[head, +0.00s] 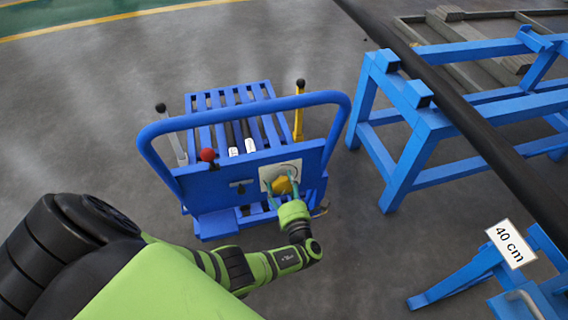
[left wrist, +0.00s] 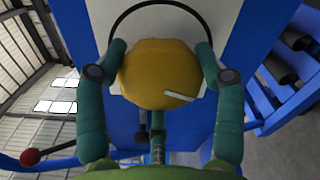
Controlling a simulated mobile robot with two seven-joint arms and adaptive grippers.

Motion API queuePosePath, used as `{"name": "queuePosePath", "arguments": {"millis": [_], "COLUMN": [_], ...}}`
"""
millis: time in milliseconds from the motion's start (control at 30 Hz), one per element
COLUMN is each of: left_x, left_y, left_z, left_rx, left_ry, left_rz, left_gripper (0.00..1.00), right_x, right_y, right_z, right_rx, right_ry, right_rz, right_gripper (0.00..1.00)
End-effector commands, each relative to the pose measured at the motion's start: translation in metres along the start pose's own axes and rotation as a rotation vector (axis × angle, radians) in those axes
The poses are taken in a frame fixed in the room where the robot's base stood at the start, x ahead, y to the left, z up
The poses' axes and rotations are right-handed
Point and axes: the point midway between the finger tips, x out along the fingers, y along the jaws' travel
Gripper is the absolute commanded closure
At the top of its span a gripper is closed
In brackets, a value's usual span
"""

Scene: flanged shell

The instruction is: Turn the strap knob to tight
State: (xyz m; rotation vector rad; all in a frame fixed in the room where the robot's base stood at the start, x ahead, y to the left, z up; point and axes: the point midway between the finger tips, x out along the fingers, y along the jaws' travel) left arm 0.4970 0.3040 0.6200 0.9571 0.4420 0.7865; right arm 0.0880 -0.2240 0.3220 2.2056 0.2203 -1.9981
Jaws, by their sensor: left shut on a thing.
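The strap knob is a yellow, many-sided knob (head: 282,185) on a pale square plate (head: 293,168) at the front of the blue cart. It also shows large in the left wrist view (left wrist: 160,74), with a short pale mark at its lower right and a dark arc on the plate around it. My left gripper (head: 283,194) is at the knob. In the left wrist view its teal fingers (left wrist: 159,72) lie on both sides of the knob, shut on it. My right gripper is not in view.
The blue cart (head: 215,204) has a hoop handle, a red-ball lever (head: 207,155) and a yellow lever (head: 299,112). A blue stand (head: 406,172) carrying a long dark pipe (head: 480,140) is to the right. Grey floor is clear left of the cart.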

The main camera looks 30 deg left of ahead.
Motion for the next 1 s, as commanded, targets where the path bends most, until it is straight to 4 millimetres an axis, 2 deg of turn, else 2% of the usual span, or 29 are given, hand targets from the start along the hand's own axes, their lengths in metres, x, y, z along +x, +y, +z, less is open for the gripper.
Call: {"name": "queuePosePath", "arguments": {"millis": [133,167,200,567,667,767,1000], "left_x": [0.004,0.004,0.003,0.0,-0.007,-0.022,-0.074], "left_y": [0.003,0.003,0.003,0.001,0.0,-0.001,-0.001], "left_z": [0.004,0.004,0.004,0.002,0.001,0.001,0.002], "left_rx": [-0.006,-0.006,-0.006,-0.004,-0.003,-0.004,-0.004], "left_ry": [-0.007,-0.007,-0.006,-0.003,-0.003,-0.003,-0.003], "left_rz": [0.009,0.009,0.009,0.001,0.0,-0.003,-0.002], "left_gripper": [0.64,0.19,0.08,0.08,0.08,0.08,0.08], "right_x": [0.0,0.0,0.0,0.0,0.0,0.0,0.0], "right_y": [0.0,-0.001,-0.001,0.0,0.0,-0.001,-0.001], "right_z": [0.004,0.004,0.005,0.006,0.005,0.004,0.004], "right_rx": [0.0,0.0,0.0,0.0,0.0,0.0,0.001], "right_ry": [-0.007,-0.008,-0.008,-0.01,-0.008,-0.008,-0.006], "right_rz": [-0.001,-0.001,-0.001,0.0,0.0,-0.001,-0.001], "right_gripper": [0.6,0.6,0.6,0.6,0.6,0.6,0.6]}}
